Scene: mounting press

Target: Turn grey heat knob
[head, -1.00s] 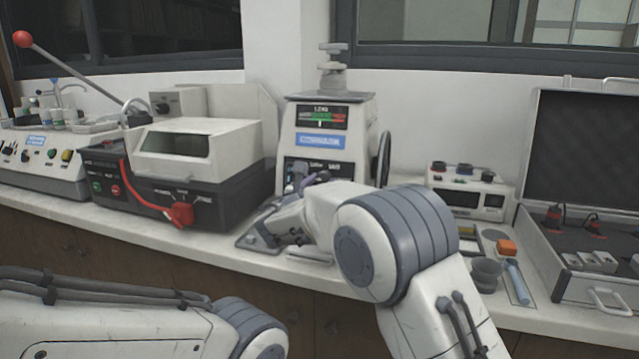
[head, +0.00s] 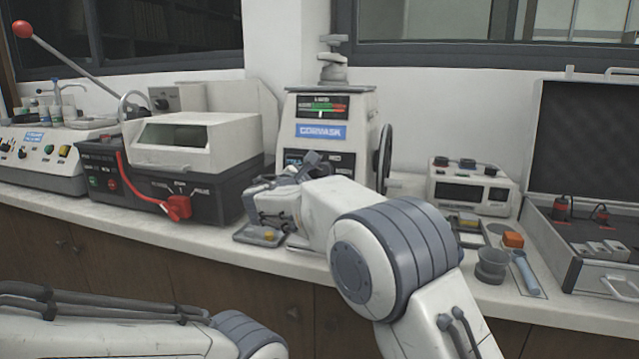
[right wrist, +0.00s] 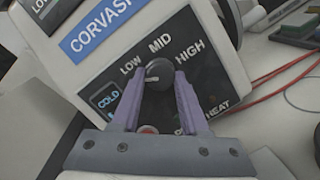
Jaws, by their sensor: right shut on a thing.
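The grey heat knob (right wrist: 159,73) is a round dark knob on the dark lower panel of the white CORVASK press (head: 330,107). Labels LOW, MID and HIGH curve above it in the right wrist view. A pale pointer mark on the knob faces left, below LOW. My right gripper (right wrist: 162,82) is shut on the knob, with one purple finger on each side. In the head view my right wrist and gripper hide the knob. My left arm lies at the lower left, and its gripper is out of the picture.
A black-and-white machine (head: 195,150) with a red lever handle (head: 178,207) stands left of the press. A handwheel (head: 385,158) is on the press's right side. A small white meter box (head: 468,187) and an open case (head: 590,190) stand farther right. A red button (right wrist: 148,129) sits below the knob.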

